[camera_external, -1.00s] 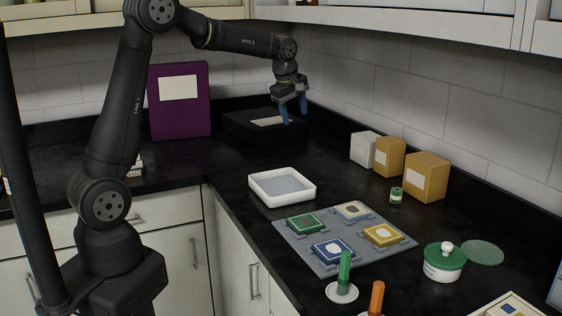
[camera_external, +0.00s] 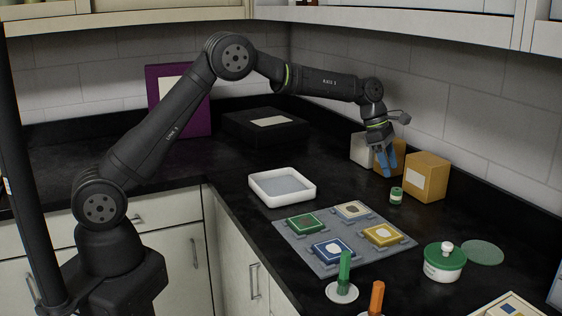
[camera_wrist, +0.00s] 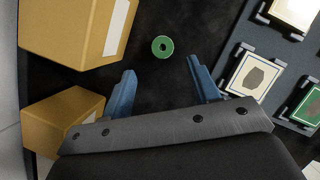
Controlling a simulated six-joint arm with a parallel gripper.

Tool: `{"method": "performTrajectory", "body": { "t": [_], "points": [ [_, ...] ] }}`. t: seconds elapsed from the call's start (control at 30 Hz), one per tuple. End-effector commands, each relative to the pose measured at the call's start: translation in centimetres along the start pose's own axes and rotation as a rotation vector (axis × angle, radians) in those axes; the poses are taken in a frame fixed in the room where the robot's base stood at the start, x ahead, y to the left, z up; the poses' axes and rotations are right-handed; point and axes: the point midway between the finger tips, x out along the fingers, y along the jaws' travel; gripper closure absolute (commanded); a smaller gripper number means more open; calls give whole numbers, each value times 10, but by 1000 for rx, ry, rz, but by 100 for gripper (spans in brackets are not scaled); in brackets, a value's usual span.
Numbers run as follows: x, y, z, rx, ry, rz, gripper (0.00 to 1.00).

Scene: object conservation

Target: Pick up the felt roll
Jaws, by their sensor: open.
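The felt roll appears to be the small green cylinder with a pale band (camera_external: 396,195), upright on the black counter in front of the tan boxes. In the wrist view the green roll (camera_wrist: 162,47) shows end-on as a ring with a dark centre hole. My gripper (camera_external: 387,172) is above the counter, slightly left of and higher than the roll. In the wrist view my gripper (camera_wrist: 160,82) is open, with its two blue fingers apart and nothing between them. The roll lies beyond the fingertips, roughly centred between them, not touched.
A large tan box (camera_external: 427,177) stands close to the right of the roll; a smaller tan box (camera_external: 383,158) and a white box (camera_external: 361,149) stand behind. A grey mat (camera_external: 330,262) with several coloured tiles lies in front. A white tray (camera_external: 262,199) sits left. A green-lidded jar (camera_external: 443,268) is at right.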

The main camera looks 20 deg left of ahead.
Motion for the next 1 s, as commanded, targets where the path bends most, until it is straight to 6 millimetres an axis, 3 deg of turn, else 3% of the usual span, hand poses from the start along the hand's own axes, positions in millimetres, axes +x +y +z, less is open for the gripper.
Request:
{"method": "performTrajectory", "body": {
  "t": [0.1, 0.43, 0.7, 0.97, 1.0],
  "points": [
    [21, 0, 0, 1, 1, -1, 45],
    [43, -1, 0, 1, 1, 0, 45],
    [81, -5, 1, 1, 1, 0, 45],
    [86, -4, 1, 1, 0, 2, 45],
    [85, -4, 1, 1, 0, 2, 53]
  ]
}}
